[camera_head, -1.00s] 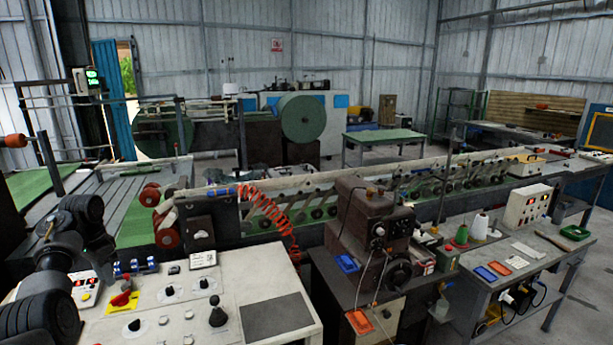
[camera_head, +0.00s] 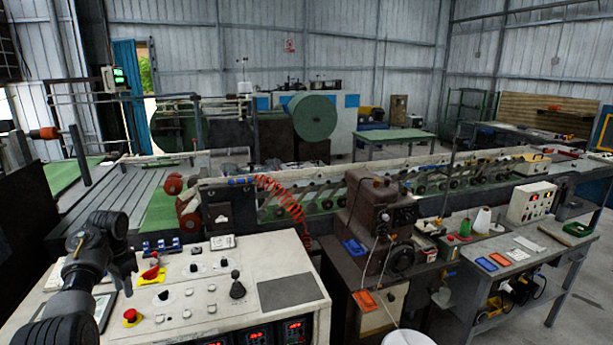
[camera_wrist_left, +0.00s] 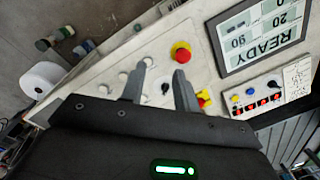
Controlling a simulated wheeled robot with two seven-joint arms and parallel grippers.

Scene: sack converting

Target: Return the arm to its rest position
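My left arm comes in at the lower left of the head view, and its dark left gripper (camera_head: 126,284) is over the left part of the white control panel (camera_head: 205,275). In the left wrist view the two grey fingers of the left gripper (camera_wrist_left: 162,76) are apart, with nothing between them. The panel's knobs and a red mushroom button (camera_wrist_left: 181,53) show beyond the fingers. I cannot tell the exact height of the gripper above the panel. My right gripper is in neither view.
A red button on a yellow plate (camera_head: 131,317) and a black joystick (camera_head: 237,285) stand up from the panel. A display reading READY (camera_wrist_left: 262,32) lies near the gripper. A brown machine (camera_head: 375,215) stands right of the panel. A white round container (camera_head: 408,339) is at the bottom.

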